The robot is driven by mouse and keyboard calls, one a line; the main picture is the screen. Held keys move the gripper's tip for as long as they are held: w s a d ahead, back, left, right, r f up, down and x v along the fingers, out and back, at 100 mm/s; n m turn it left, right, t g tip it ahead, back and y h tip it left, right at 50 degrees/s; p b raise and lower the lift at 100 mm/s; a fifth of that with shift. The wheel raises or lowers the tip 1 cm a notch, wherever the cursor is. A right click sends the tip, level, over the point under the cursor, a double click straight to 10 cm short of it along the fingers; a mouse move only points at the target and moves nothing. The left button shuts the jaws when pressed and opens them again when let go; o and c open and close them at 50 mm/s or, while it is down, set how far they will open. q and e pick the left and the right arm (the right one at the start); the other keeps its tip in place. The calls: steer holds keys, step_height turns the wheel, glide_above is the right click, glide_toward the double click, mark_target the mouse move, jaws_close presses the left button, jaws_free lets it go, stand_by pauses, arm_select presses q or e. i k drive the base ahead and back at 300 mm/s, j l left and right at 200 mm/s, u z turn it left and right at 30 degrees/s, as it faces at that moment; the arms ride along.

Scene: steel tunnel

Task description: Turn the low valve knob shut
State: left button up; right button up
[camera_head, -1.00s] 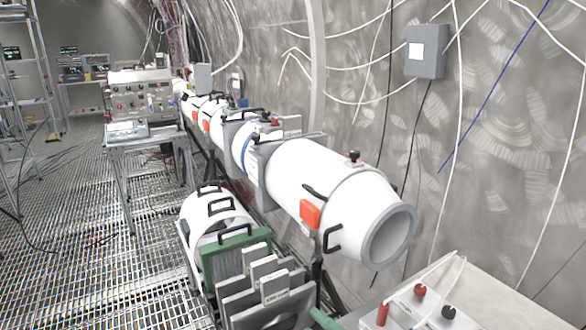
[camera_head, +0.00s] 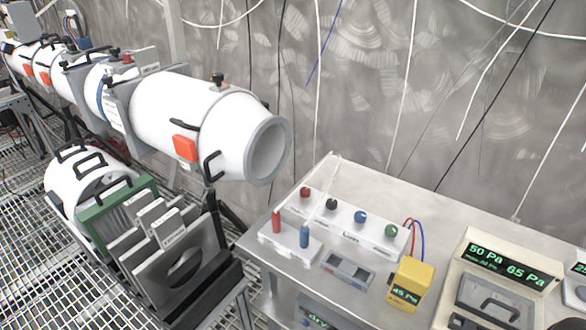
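No label reading "low valve" can be made out, so I cannot tell which knob it is. On the table at the right, a white panel box (camera_head: 345,226) carries a red knob (camera_head: 306,192), a black knob (camera_head: 331,204), a blue knob (camera_head: 360,217) and a green knob (camera_head: 391,230) in a row. In front of it, a small white block (camera_head: 286,243) bears an upright red handle (camera_head: 276,221) and an upright blue handle (camera_head: 304,236). A black knob (camera_head: 217,79) also stands on top of the white tube (camera_head: 185,115). Neither of my grippers is in view.
The grey table (camera_head: 450,215) holds a yellow gauge (camera_head: 409,282) reading 45 Pa and a beige meter (camera_head: 500,275) reading 50 Pa and 65 Pa. Grey plates (camera_head: 160,250) and a green frame (camera_head: 125,210) stand left of the table. Grating floor (camera_head: 50,285) lies at lower left.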

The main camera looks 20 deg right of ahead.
mark_target(360, 216)
steer(key=z, duration=1.3)
steer(key=j+z, duration=0.15)
steer(key=j, duration=0.45)
